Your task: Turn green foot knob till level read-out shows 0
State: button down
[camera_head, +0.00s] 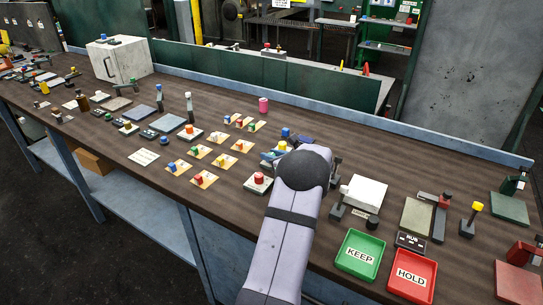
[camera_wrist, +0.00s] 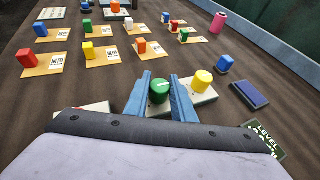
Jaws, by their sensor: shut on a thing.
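The green foot knob (camera_wrist: 159,91) stands upright on a pale plate in the wrist view. My gripper (camera_wrist: 160,94) has its two blue fingers on either side of it, shut on it. A yellow knob (camera_wrist: 203,82) stands just right of the fingers on a pale base. The level read-out (camera_wrist: 265,138) is a dark green panel at lower right, marked LEVEL. Its digits are partly hidden behind my wrist, so I cannot read the value. In the head view my arm hides the green knob and the read-out.
A blue knob (camera_wrist: 225,64) and a dark blue pad (camera_wrist: 248,95) lie to the right. Several tan cards with coloured blocks lie beyond the fingers. In the head view, a red knob (camera_head: 259,177) stands left of my arm; KEEP (camera_head: 360,255) and HOLD (camera_head: 411,275) trays are right.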

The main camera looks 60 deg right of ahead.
jog(key=shift+r, duration=0.1)
jog(key=shift+d+r+n+y+p, duration=0.1)
jog(key=shift+d+n+y+p, duration=0.05)
jog(key=shift+n+y+p, duration=0.5)
jog(key=shift+n+t+y, duration=0.6)
jog(key=shift+n+y, duration=0.75)
jog(key=shift+y, duration=0.2)
jog(key=shift+n+y, duration=0.3)
jog(key=c, duration=1.5)
grip_release()
jog(key=shift+s, duration=0.15)
